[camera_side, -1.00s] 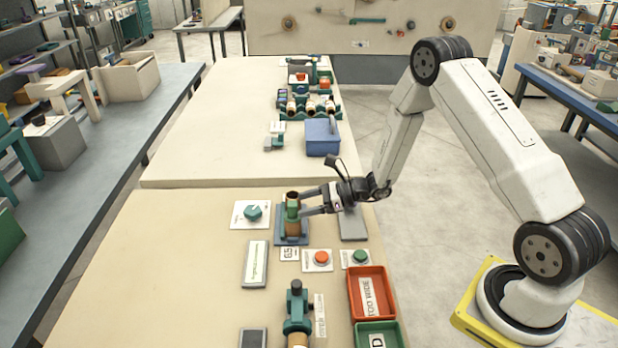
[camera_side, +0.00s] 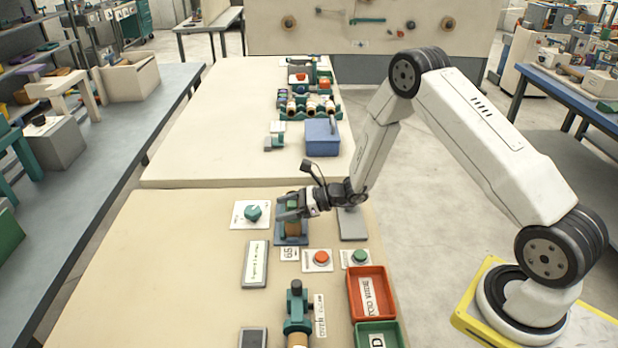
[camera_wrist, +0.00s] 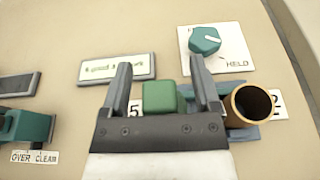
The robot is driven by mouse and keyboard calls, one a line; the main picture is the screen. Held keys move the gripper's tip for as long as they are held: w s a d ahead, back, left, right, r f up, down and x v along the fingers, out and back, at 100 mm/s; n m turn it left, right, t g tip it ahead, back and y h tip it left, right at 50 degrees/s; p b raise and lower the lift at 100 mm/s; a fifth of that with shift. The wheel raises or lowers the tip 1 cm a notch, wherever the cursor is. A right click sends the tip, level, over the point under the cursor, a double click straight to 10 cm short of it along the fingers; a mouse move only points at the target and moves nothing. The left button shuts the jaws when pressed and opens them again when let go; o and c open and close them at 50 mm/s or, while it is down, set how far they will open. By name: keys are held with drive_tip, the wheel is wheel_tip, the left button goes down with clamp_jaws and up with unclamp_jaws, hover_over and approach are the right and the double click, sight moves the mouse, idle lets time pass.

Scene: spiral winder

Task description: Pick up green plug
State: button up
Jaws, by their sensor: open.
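The green plug (camera_wrist: 163,97) shows in the wrist view as a green block between the two fingers of my gripper (camera_wrist: 161,75). The fingers are open. In the side view my gripper (camera_side: 281,206) is over the blue stand (camera_side: 291,240), and only a small part of the green plug (camera_side: 292,202) shows past the fingers. I cannot tell whether a finger touches it. A brown open tube (camera_wrist: 250,105) stands just right of the right finger in the wrist view.
A white plate with a teal dial (camera_side: 252,214) is left of the stand. A label plate (camera_side: 255,264), a red button (camera_side: 321,258) and a green button (camera_side: 360,257) are nearer the camera. A red tray (camera_side: 372,293) is at right. The left tabletop is clear.

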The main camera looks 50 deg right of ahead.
idle(0.3)
clamp_jaws()
drive_tip(key=shift+r, duration=0.15)
drive_tip(key=shift+r, duration=0.7)
drive_tip(key=s+r, duration=1.1)
drive_tip(key=s, duration=0.3)
drive_tip(key=shift+r, duration=0.15)
drive_tip(key=shift+d, duration=0.1)
